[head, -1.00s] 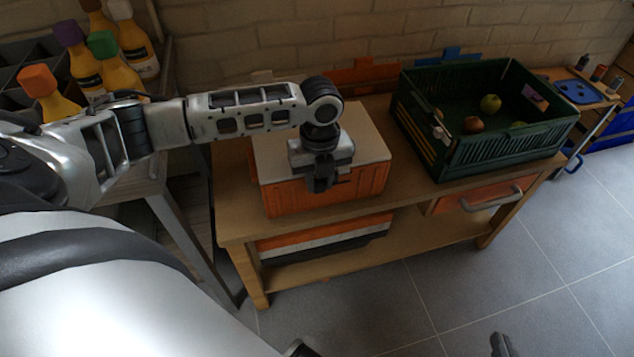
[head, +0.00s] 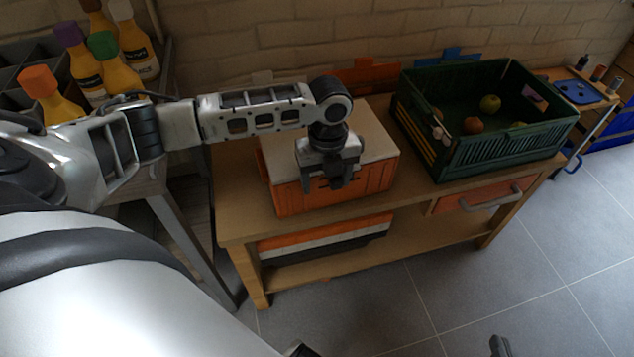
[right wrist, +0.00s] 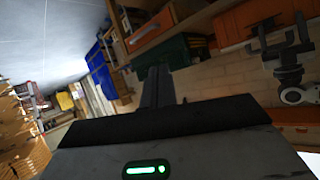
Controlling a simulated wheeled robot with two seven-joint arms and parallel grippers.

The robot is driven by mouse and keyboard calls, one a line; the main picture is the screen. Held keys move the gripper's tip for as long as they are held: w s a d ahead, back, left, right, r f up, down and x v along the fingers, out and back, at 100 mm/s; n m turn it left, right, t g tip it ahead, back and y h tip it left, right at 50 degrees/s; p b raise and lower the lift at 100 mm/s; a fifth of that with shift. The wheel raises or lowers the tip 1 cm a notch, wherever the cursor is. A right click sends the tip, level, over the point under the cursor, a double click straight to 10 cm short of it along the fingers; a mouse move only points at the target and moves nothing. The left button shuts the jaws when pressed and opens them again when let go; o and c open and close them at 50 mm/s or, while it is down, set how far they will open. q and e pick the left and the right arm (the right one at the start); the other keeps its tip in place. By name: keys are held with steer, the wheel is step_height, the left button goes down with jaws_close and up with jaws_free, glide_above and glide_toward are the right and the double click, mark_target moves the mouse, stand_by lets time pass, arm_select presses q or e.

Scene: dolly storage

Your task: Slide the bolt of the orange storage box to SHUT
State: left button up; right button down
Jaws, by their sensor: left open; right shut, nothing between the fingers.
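The orange storage box (head: 289,199) with a pale lid (head: 377,140) sits on the wooden workbench. In the right wrist view the left gripper (right wrist: 284,40) also shows at the upper right, beside the orange box (right wrist: 243,20). My right gripper (right wrist: 158,82) is shut and empty, away from the box. Its tip shows at the bottom of the head view (head: 500,344).
A dark green crate (head: 500,155) with fruit stands right of the box on the workbench (head: 420,197). An orange drawer with a grey handle (head: 490,202) is below it. Another orange and white box (head: 320,238) lies on the lower shelf. Bottles (head: 88,75) stand at the left. The floor in front is clear.

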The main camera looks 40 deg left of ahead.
stand_by(0.4)
steer(key=r+p, duration=0.1)
steer(key=p, duration=0.2)
steer(key=r+p, duration=0.1)
steer(key=p, duration=0.1)
steer(key=r+g+p, duration=0.1)
steer(key=p, duration=0.2)
steer(key=shift+w+d+r+p, duration=0.1)
steer(key=shift+d+r+p, duration=0.05)
steer(key=shift+d+p, duration=0.15)
